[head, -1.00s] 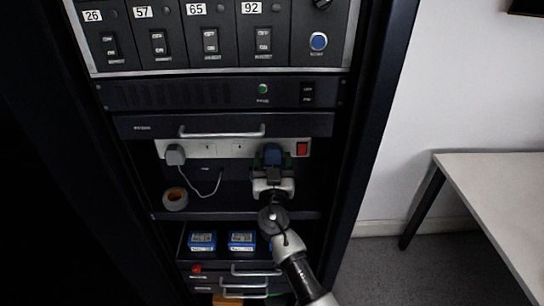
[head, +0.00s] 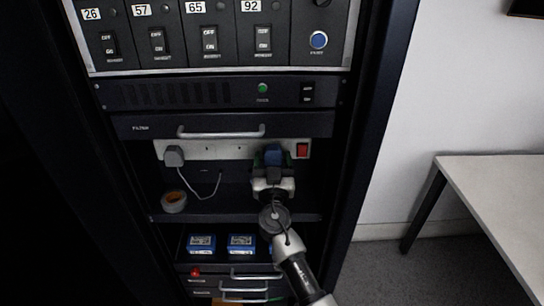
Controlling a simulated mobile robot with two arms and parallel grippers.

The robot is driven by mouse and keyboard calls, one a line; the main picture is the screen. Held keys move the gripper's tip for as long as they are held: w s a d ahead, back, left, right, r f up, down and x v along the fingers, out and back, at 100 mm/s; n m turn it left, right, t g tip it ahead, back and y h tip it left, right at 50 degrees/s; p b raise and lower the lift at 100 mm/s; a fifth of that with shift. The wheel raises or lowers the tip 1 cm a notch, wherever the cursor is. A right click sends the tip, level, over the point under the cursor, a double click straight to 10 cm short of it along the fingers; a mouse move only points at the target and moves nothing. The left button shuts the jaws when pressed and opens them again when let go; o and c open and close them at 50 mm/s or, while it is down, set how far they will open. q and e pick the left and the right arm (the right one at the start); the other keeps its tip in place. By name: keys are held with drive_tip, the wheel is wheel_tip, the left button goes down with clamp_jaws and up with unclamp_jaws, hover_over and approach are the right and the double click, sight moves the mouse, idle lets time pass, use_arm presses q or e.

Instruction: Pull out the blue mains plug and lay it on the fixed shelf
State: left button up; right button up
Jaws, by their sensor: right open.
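The blue mains plug (head: 272,155) sits at the right part of the white socket strip (head: 228,149), near its red switch. My right gripper (head: 272,168) is at the plug from the front and below, with its fingers beside or just before it. It is open. The wrist hides the plug's lower part, so I cannot tell if the fingers touch it. The fixed shelf (head: 235,217) is the dark ledge below the strip, with bare room left of my wrist. My left gripper is not in view.
A grey plug (head: 174,155) with a white cable is in the strip's left end. A tape roll (head: 174,201) lies on the shelf's left. Blue boxes (head: 241,243) sit in the bay below. A drawer handle (head: 221,133) juts out above the strip. A table (head: 500,200) stands at right.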

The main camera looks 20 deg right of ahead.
sight(273, 155)
drive_tip(key=c, duration=0.8)
drive_tip(key=shift+s+f+b, duration=0.1)
drive_tip(key=shift+b, duration=0.25)
drive_tip(key=shift+s+a+f+b, duration=0.1)
drive_tip(key=shift+s+a+b, duration=0.1)
drive_tip(key=shift+s+b, duration=0.4)
idle(0.3)
drive_tip(key=shift+r, duration=0.2)
drive_tip(key=shift+s, duration=0.1)
drive_tip(key=shift+s+a+b, duration=0.25)
drive_tip(key=shift+s+b, duration=0.05)
drive_tip(key=shift+s, duration=0.55)
drive_tip(key=shift+s+a+b, duration=0.25)
drive_tip(key=shift+s+b, duration=0.05)
drive_tip(key=shift+s, duration=0.5)
